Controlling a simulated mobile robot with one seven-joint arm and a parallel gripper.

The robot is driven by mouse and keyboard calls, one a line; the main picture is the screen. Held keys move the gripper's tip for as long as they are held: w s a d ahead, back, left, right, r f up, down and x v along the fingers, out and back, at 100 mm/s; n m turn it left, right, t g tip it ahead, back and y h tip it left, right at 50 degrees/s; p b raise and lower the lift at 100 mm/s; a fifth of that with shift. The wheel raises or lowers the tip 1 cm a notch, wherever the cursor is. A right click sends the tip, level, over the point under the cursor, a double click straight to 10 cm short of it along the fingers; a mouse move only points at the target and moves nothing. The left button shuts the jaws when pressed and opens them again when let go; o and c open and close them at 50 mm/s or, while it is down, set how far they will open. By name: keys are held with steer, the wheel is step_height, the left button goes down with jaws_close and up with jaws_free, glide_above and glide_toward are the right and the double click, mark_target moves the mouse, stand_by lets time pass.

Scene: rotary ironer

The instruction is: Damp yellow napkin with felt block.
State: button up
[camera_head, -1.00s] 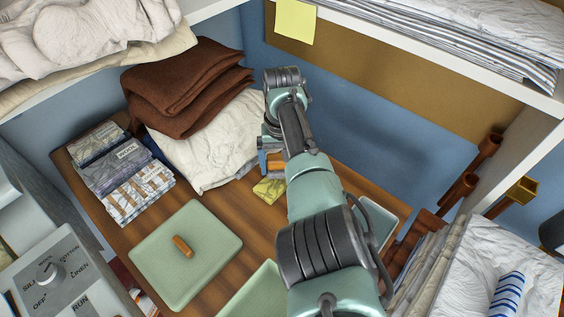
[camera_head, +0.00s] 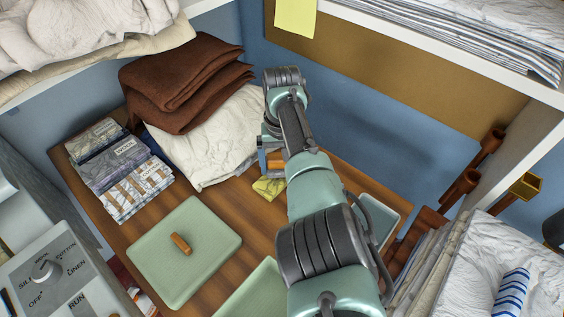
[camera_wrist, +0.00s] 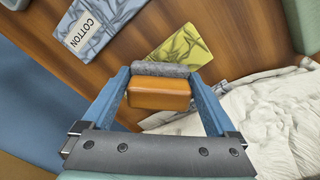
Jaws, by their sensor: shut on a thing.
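The felt block has an orange wooden body (camera_wrist: 158,94) with a grey felt strip (camera_wrist: 165,71) along its far side. My gripper (camera_wrist: 161,79) is shut on it, with a blue finger at each end. The yellow napkin (camera_wrist: 185,48), with a grey leaf pattern, lies flat on the wooden table just beyond the felt in the wrist view. The felt overlaps its near edge in the picture; I cannot tell whether they touch. In the head view the napkin (camera_head: 266,188) shows beside my gripper (camera_head: 266,165), partly hidden by my arm.
A labelled cotton napkin (camera_wrist: 100,25) and white crumpled cloth (camera_wrist: 275,110) flank the block in the wrist view. In the head view, brown folded cloth (camera_head: 180,75) rests on the white cloth. A green lid or tray with a wooden handle (camera_head: 200,270) lies in front. A shelf (camera_head: 345,20) overhangs behind.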

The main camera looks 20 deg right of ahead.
steer(key=shift+f+b, duration=0.35)
steer(key=shift+f, duration=0.2)
stand_by(1.1)
step_height(320, 180, up, 7)
steer(key=p, duration=0.6)
steer(key=shift+p, duration=0.3)
stand_by(0.4)
